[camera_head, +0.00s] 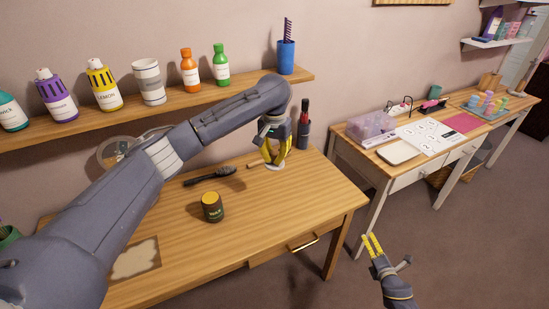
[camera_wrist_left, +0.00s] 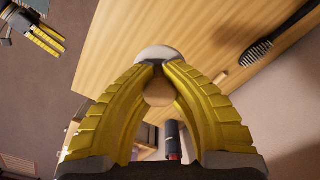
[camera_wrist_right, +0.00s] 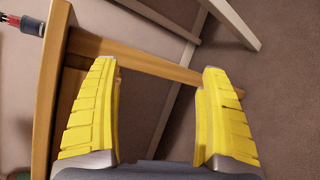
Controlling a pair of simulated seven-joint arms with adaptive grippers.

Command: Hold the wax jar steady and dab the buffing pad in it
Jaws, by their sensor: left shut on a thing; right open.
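The wax jar (camera_head: 212,207), dark with a brownish-yellow lid, stands upright on the wooden table (camera_head: 300,215), apart from both grippers. My left gripper (camera_head: 274,157) is shut on the buffing pad (camera_head: 275,167), behind and right of the jar. In the left wrist view the pad's white disc (camera_wrist_left: 158,53) shows beyond the fingertips (camera_wrist_left: 158,66), its round wooden knob (camera_wrist_left: 158,92) between the fingers. I cannot tell whether the pad touches the table. My right gripper (camera_head: 372,246) is open and empty, off the table's right edge; it also shows in the right wrist view (camera_wrist_right: 160,75).
A black brush (camera_head: 210,176) lies behind the jar. A small wooden piece (camera_head: 255,164) lies left of the pad. The table's front right is clear. A second table (camera_head: 440,165) stands further right.

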